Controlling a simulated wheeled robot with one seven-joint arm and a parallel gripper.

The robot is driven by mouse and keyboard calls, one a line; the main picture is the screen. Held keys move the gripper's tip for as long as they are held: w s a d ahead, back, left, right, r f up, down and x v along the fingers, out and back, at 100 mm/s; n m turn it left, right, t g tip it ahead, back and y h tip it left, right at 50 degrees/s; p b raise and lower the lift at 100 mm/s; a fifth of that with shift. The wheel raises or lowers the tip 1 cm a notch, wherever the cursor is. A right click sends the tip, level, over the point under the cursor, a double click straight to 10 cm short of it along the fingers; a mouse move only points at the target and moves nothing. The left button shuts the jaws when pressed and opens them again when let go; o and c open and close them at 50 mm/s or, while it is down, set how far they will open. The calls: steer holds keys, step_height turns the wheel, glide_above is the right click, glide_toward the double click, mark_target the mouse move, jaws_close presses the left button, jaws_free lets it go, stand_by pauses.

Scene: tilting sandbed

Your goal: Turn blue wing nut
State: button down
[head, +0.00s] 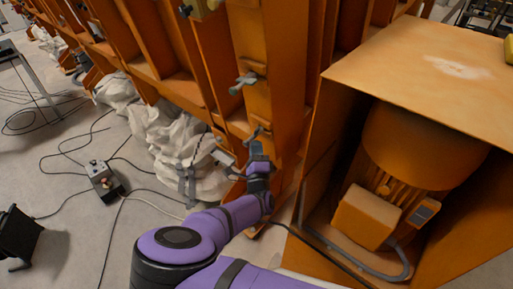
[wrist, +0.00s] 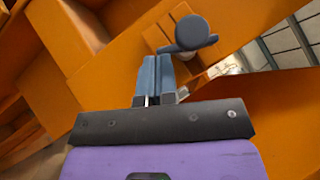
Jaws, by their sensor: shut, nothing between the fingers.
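In the wrist view, a blue-grey wing nut (wrist: 192,33) with a rounded head and side wings sits on an orange block of the frame. My gripper (wrist: 156,60) has its blue-grey fingers together, with nothing between them. The fingertips are close below and left of the wing nut; I cannot tell whether they touch it. In the head view, my gripper (head: 260,147) is low against the orange post, just under a small grey fitting (head: 258,133). A grey-teal wing nut (head: 243,83) sits higher on the same post.
The orange frame (head: 285,75) rises behind my gripper, and an orange housing with a motor (head: 420,150) stands at the right. White sacks (head: 185,150) lie at the frame's foot. Cables and a grey control box (head: 103,180) lie on the floor at the left.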

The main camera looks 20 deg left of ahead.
steer(key=shift+w+a+r+m+t+h, duration=0.1)
steer(key=shift+w+a+m+t+h, duration=0.15)
steer(key=shift+a+m+t+h, duration=1)
steer(key=shift+w+d+r+m+t+h, duration=0.15)
steer(key=shift+m+t+h, duration=0.55)
steer(key=shift+m, duration=1.5)
steer(key=shift+w+a+r+m+t+h, duration=0.1)
steer(key=shift+w+a+m+t+h, duration=0.2)
steer(key=shift+a+m+t+h, duration=1)
steer(key=shift+d+m+g+y, duration=0.35)
steer(key=shift+d+m, duration=0.1)
steer(key=shift+d, duration=0.05)
steer(key=shift+d, duration=0.1)
